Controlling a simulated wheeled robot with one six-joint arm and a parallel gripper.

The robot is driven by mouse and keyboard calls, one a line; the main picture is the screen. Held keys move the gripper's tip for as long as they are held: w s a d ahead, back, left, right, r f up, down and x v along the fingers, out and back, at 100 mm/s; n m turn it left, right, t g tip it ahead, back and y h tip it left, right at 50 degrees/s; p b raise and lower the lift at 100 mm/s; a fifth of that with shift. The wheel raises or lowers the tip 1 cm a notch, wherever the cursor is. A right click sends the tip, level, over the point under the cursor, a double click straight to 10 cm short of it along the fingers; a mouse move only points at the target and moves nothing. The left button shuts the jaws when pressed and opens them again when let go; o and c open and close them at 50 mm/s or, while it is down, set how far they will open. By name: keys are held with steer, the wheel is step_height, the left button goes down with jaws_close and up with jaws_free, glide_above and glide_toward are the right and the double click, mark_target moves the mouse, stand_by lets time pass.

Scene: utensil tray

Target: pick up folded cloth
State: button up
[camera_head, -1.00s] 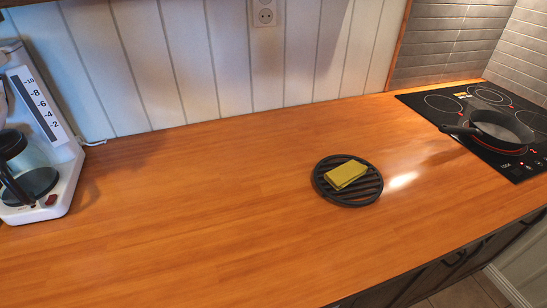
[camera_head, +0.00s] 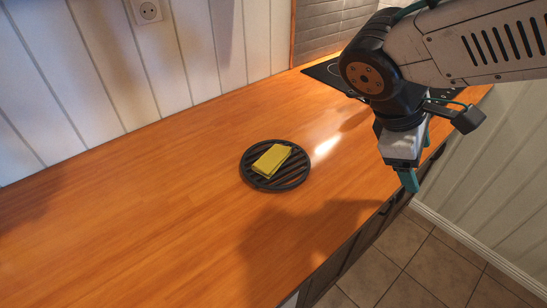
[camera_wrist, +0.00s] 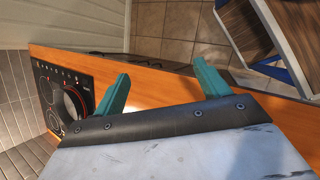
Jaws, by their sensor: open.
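The folded cloth (camera_head: 271,160) is yellow-green and lies flat on a round black slatted trivet (camera_head: 288,181) on the wooden counter. My gripper (camera_head: 410,180) is at the right in the head view, over the counter's front edge and well to the right of the cloth. In the wrist view its two teal fingers (camera_wrist: 162,86) are spread wide apart with nothing between them. The cloth is not in the wrist view.
The wooden counter (camera_head: 130,190) is clear around the trivet. A black cooktop (camera_head: 322,71) is behind my arm; it also shows in the wrist view (camera_wrist: 75,90) with a pan on it. Cabinet fronts and a tiled floor (camera_head: 400,265) lie below the counter edge.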

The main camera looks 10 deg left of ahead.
steer(key=w+a+f+n+t+h, duration=0.25)
steer(key=a+n, duration=0.25)
steer(key=a, duration=0.3)
steer(key=n+t+y, duration=0.3)
steer(key=n+t, duration=0.5)
steer(key=n, duration=0.5)
glide_toward(262, 167)
steer(key=shift+w+d+f, duration=0.1)
steer(key=shift+w+d, duration=0.2)
steer(key=shift+w, duration=0.25)
steer(key=shift+w+d, duration=0.35)
steer(key=shift+w, duration=0.2)
steer(key=shift+w+a+f, duration=0.1)
steer(key=shift+f, duration=0.05)
steer(key=x, duration=0.7)
steer(key=shift+f, duration=0.4)
steer(key=c, duration=1)
